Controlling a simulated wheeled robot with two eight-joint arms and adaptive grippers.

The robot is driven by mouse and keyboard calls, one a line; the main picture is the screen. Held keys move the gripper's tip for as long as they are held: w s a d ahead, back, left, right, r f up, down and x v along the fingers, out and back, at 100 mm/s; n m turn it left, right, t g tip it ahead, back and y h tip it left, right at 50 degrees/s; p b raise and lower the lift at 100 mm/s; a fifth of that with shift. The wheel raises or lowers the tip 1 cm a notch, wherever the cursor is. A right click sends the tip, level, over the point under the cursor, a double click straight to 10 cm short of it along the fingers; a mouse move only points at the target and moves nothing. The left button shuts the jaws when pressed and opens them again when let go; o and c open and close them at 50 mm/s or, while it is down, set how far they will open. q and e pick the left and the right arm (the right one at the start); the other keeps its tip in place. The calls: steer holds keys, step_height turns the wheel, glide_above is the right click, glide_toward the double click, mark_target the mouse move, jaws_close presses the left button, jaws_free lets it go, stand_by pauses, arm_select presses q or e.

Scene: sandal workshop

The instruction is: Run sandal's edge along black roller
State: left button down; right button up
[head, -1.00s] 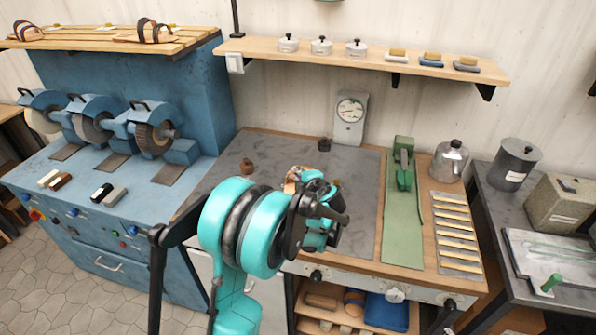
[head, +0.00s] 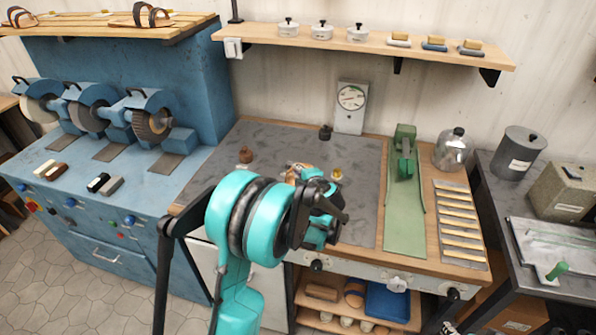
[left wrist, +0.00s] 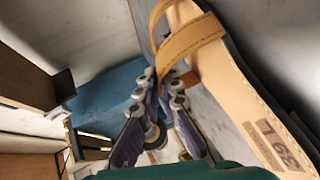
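A tan sandal (left wrist: 225,85) with a stitched strap and a dark size stamp fills the right of the left wrist view. In the head view only a small tan part of the sandal (head: 298,173) shows beyond my left gripper (head: 318,200). In the left wrist view my left gripper (left wrist: 161,80) has its fingertips close together at the sandal's strap and appears shut on it; the exact contact is partly hidden. The dark roller-like wheel (head: 90,111) is the middle of three wheels on the blue machine at left. My right gripper is out of view.
The blue machine (head: 150,205) also carries a pale wheel (head: 40,107) and a brown bristle wheel (head: 152,123). The bench's grey mat (head: 280,143) holds a few small pots. A shelf (head: 360,40) hangs above. A dark table (head: 490,180) stands at right.

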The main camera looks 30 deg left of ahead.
arm_select(q)
steer(key=shift+a, duration=0.1)
steer(key=shift+s+a, duration=0.1)
steer(key=shift+a, duration=0.25)
steer(key=shift+s+a, duration=0.1)
steer(key=shift+a, duration=0.3)
stand_by(0.8)
steer(key=shift+w+d, duration=0.1)
steer(key=shift+w, duration=0.1)
stand_by(0.6)
steer(key=shift+w+d+f+b, duration=0.1)
steer(key=shift+w+d+b, duration=0.1)
steer(key=shift+w, duration=0.2)
steer(key=shift+w+d+f+b, duration=0.1)
steer(key=shift+w+d+b, duration=0.1)
steer(key=shift+w, duration=0.2)
steer(key=shift+a, duration=0.15)
stand_by(1.0)
steer(key=shift+r, duration=0.1)
